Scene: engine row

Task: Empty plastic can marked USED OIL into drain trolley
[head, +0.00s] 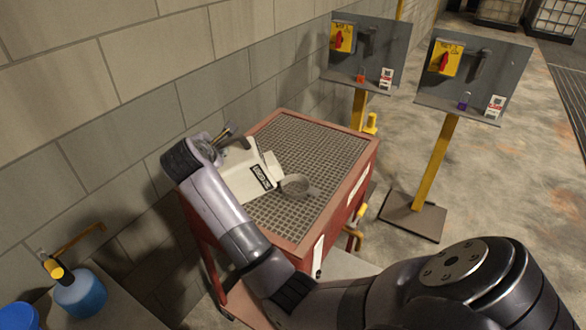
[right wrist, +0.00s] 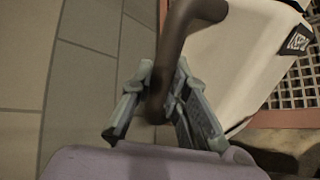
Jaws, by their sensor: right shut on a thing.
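The white plastic can (head: 245,172) with a black-and-white label is over the left part of the drain trolley (head: 318,145), a red cart with a grey grated top. The can looks tilted, its lower end towards the middle of the grate. My right gripper (head: 229,134) is shut on the can's dark handle, which shows in the right wrist view (right wrist: 178,45) between the fingers (right wrist: 160,105). A grey round, cup-like piece (head: 297,186) is at the can's lower end on the grate. I cannot tell whether oil is flowing. My left gripper is out of view.
A block wall (head: 120,100) runs close along the trolley's left side. Two grey panels on yellow posts, with yellow switch boxes (head: 343,37) (head: 445,58), stand behind and right. A blue container (head: 80,294) stands at lower left. The floor at right is open.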

